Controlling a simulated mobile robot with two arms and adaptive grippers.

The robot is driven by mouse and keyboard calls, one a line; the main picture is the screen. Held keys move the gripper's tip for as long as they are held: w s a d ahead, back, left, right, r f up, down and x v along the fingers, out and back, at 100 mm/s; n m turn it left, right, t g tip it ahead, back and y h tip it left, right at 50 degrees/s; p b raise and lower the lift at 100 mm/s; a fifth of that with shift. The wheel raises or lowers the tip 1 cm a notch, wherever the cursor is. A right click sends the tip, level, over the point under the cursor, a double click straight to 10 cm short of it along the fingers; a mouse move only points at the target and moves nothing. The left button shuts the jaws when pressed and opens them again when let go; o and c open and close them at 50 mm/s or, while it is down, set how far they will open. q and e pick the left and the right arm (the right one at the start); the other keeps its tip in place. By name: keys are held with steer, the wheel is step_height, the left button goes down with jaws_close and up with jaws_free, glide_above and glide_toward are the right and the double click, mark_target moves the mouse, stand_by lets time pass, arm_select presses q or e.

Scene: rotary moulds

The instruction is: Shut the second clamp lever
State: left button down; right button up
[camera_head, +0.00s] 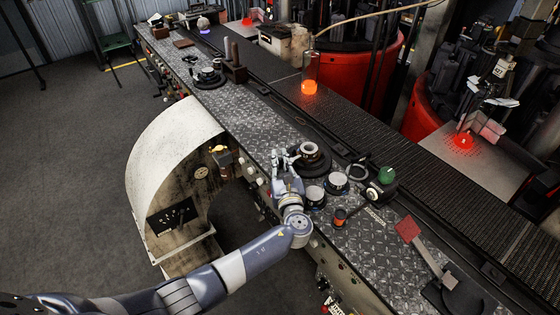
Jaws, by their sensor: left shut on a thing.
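My left arm comes in from the lower left, and its gripper (284,157) is at the left side of a round dark mould (325,166) with a pale ring on top, on the metal-plated bench. The fingers are closed on a small part at the mould's edge, which appears to be a clamp lever. The fingers hide most of it, so its angle cannot be told. A second clamp lever cannot be made out separately. My right gripper is not in view.
Two round pale-topped cups (336,183) stand just right of my gripper. A dark conveyor (400,155) runs behind.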

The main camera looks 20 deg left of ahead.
arm_select(q)
steer(key=c, duration=1.9)
jaws_free()
steer(key=shift+s, duration=0.1)
steer(key=v, duration=1.2)
steer(key=shift+d, duration=0.1)
